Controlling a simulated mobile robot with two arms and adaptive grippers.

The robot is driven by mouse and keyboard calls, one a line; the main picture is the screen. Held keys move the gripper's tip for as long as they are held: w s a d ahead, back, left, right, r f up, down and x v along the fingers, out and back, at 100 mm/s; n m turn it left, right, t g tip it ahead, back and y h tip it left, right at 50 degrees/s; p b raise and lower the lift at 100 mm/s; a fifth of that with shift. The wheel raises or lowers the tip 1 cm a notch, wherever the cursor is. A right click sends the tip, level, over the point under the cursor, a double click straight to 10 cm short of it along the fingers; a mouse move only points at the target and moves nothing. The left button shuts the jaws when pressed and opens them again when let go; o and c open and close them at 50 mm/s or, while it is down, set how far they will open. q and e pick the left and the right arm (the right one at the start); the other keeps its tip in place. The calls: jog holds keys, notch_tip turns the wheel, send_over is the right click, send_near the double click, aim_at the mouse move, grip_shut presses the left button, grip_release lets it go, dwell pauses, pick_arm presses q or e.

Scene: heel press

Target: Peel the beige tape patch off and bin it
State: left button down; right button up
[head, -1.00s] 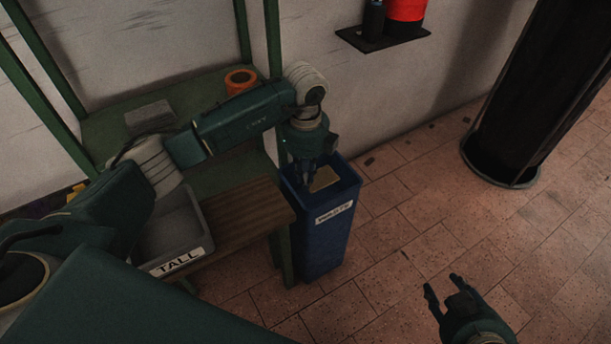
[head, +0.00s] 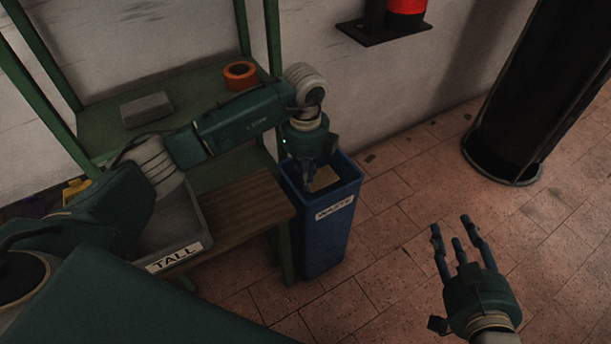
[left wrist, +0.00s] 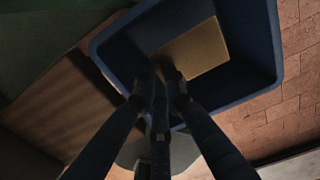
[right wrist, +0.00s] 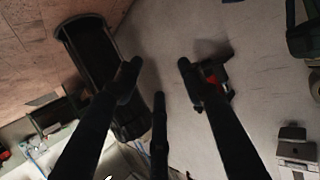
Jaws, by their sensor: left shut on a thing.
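The beige tape patch (head: 323,179) shows as a flat tan square at the mouth of the blue waste bin (head: 328,235). In the left wrist view the patch (left wrist: 190,52) lies at my left fingertips, within the outline of the bin's rim (left wrist: 268,82). My left gripper (head: 309,178) points down over the bin and is shut on the patch's near edge; the fingers partly hide that edge. My right gripper (head: 461,243) is open and empty, raised over the floor at the lower right. Its spread fingers also show in the right wrist view (right wrist: 158,75).
A wooden-topped bench (head: 245,208) with a grey tray labelled TALL (head: 178,258) stands left of the bin. A green shelf (head: 190,103) holds an orange tape roll (head: 240,73) and a grey block (head: 146,109). A black cylinder (head: 530,95) stands at right. The tiled floor between is clear.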

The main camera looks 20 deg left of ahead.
pick_arm(q)
notch_tip(320, 180, down, 2)
jog(key=shift+f+b, duration=0.25)
jog(key=shift+b, duration=0.75)
notch_tip(320, 180, down, 2)
jog(key=shift+f+b, duration=0.2)
jog(key=shift+b, duration=0.8)
jog(key=shift+f, duration=0.2)
pick_arm(e)
jog(key=s+a+r+t+y, duration=0.1)
jog(key=r+t+y, duration=0.1)
jog(key=r+t, duration=0.4)
jog(key=s+a+r+t+y, duration=0.1)
jog(key=r+t, duration=0.5)
jog(key=r, duration=1.1)
jog(key=shift+s+y, duration=0.4)
jog(key=shift+s, duration=0.4)
pick_arm(q)
jog(key=c, duration=1.3)
grip_release()
jog(key=shift+o, duration=0.2)
jog(key=shift+r, duration=0.1)
pick_arm(e)
jog(key=shift+w, duration=0.1)
